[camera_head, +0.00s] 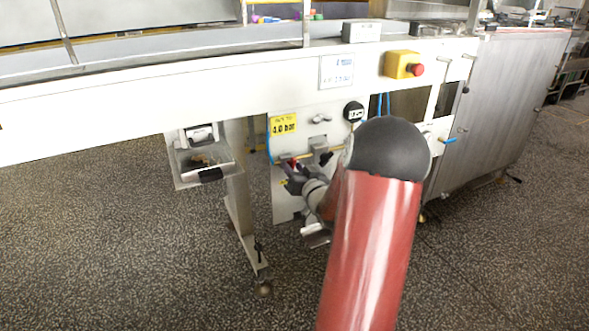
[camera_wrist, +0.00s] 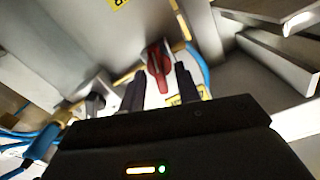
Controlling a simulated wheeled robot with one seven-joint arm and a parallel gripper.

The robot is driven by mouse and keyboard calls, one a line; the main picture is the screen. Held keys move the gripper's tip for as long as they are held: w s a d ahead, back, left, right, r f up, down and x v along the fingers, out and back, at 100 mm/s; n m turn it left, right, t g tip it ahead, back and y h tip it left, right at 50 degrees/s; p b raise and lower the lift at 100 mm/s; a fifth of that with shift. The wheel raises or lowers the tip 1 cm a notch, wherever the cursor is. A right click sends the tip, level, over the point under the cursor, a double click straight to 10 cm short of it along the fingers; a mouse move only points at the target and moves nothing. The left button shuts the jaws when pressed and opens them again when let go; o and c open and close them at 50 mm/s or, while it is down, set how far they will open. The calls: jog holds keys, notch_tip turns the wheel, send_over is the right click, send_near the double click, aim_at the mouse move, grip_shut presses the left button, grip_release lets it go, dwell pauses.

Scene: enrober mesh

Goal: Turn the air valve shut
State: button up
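The air valve's red handle (camera_wrist: 158,66) shows in the wrist view on a pale metal panel, between two brassy pipe pieces. My gripper (camera_wrist: 160,82) is open, with one dark finger on each side of the handle and a gap visible on both sides. I cannot tell how deep the fingers reach around it. In the head view only a bit of the red handle (camera_head: 292,163) shows beside my gripper (camera_head: 290,178), at the panel's lower left. My arm hides part of the panel there.
The white panel (camera_head: 287,208) carries a yellow "4.0 bar" label (camera_head: 283,124) and a round black gauge (camera_head: 353,111). A blue hose (camera_wrist: 198,66) runs close to the right finger. A metal box (camera_head: 203,160) hangs left of the panel. A red stop button (camera_head: 416,70) sits above.

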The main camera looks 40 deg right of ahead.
jog(key=c, duration=0.6)
jog(key=shift+a+n+b, duration=0.1)
jog(key=shift+n+b, duration=1.7)
jog(key=shift+b, duration=1.1)
jog(key=o, duration=0.6)
